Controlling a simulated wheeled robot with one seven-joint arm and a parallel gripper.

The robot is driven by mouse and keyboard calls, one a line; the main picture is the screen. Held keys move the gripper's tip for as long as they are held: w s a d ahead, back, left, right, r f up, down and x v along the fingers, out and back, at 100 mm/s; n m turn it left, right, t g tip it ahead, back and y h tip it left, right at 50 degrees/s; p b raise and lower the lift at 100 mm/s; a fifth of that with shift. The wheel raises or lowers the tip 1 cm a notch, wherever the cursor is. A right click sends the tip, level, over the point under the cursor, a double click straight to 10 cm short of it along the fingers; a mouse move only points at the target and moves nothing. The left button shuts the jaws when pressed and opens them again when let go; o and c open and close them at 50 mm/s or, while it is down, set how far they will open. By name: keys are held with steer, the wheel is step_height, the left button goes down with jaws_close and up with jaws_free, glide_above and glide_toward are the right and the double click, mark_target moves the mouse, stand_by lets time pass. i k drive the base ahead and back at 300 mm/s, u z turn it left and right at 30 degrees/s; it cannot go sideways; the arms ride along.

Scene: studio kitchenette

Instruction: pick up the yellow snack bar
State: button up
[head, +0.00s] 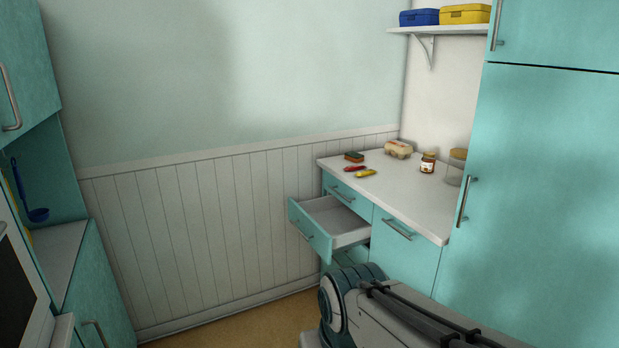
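The yellow snack bar (365,174) lies flat on the white countertop (405,195), near its left front edge. A red bar (354,169) lies just behind and to the left of it, close by. My arm reaches in from the lower right, well below and in front of the counter. My gripper does not show in the head view, so its opening and anything in it are hidden.
A drawer (312,231) below the counter stands open and looks empty. A sponge (354,156), an egg carton (398,149), a jar (428,163) and a clear container (455,177) stand farther back. A tall teal cabinet (547,190) bounds the right side.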

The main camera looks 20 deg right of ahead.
mark_target(361, 173)
steer(key=u, duration=0.35)
steer(key=i, duration=2.5)
steer(key=z, duration=1.5)
steer(key=i, duration=0.9)
steer(key=z, duration=0.9)
